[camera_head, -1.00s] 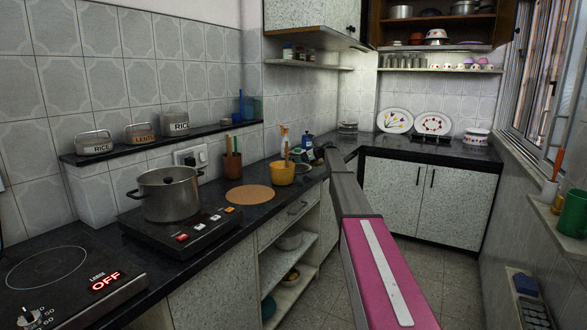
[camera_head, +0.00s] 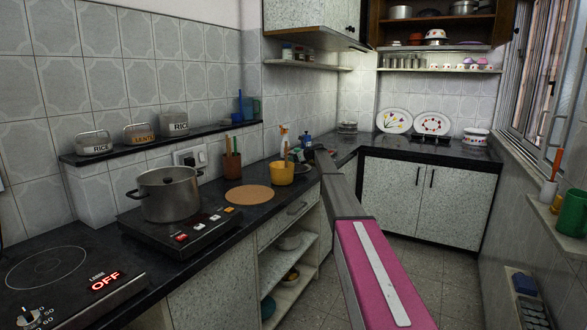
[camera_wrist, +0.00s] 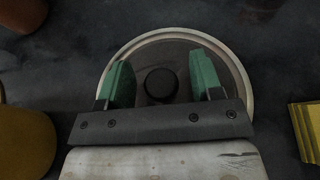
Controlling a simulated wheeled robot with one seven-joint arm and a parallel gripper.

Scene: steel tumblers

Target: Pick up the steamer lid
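The steamer lid (camera_wrist: 162,44) shows in the wrist view as a round, dark disc with a pale rim and a black knob (camera_wrist: 160,84) at its centre. It lies on the dark counter. My gripper (camera_wrist: 163,77) is over the lid, with its two green fingers spread on either side of the knob. A gap shows between the knob and each finger, so nothing is gripped. The near part of the lid is hidden by my gripper. In the head view my arm reaches toward the back counter, and I cannot make out the lid there clearly.
A yellow bowl (camera_head: 281,174) and a brown round mat (camera_head: 249,195) are on the counter left of my arm. A steel pot (camera_head: 168,194) stands on the cooktop. In the wrist view a yellow object (camera_wrist: 306,130) lies right of the lid.

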